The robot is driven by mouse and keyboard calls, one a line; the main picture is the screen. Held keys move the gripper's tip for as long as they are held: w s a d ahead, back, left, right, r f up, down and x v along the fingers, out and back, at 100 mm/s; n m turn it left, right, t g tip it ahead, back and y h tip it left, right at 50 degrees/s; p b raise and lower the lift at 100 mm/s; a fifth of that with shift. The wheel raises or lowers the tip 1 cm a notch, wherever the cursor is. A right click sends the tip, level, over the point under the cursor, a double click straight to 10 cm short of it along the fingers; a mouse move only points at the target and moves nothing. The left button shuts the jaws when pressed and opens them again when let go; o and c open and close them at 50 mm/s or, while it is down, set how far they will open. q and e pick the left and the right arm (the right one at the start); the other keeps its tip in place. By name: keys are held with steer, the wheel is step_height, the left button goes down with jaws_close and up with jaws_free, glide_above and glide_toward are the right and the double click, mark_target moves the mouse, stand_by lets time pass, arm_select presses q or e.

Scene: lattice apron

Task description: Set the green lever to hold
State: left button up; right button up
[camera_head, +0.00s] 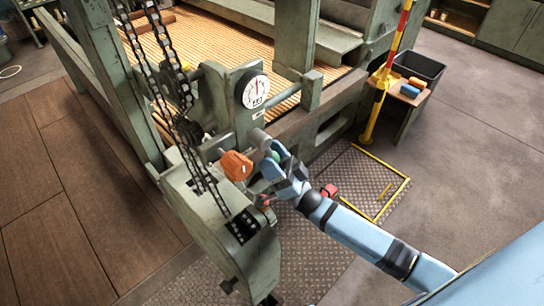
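The green lever's round knob (275,156) shows as a small green patch on the near side of the grey-green machine. It is mostly covered by my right gripper (273,160), whose blue fingers lie around or right beside it. I cannot tell whether the fingers press on the knob or are apart from it. The lever's shaft and any position marks are hidden or too small to read. My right arm reaches in from the lower right. My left gripper is not in view.
An orange faceted knob (236,165) sits just left of the gripper. Red parts (329,190) show close by. A white dial (255,91) and a hanging chain (160,60) are on the machine. A yellow-red post (385,80) and black bin (418,68) stand right. Open floor (470,130) lies beyond.

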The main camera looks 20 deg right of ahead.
arm_select(q)
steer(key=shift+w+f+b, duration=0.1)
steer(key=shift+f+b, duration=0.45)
steer(key=shift+b, duration=0.6)
arm_select(e)
steer(key=v, duration=1.3)
steer(key=shift+s+f, duration=0.2)
steer(key=shift+f, duration=0.1)
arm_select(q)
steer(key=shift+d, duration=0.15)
arm_select(e)
steer(key=shift+d, duration=0.15)
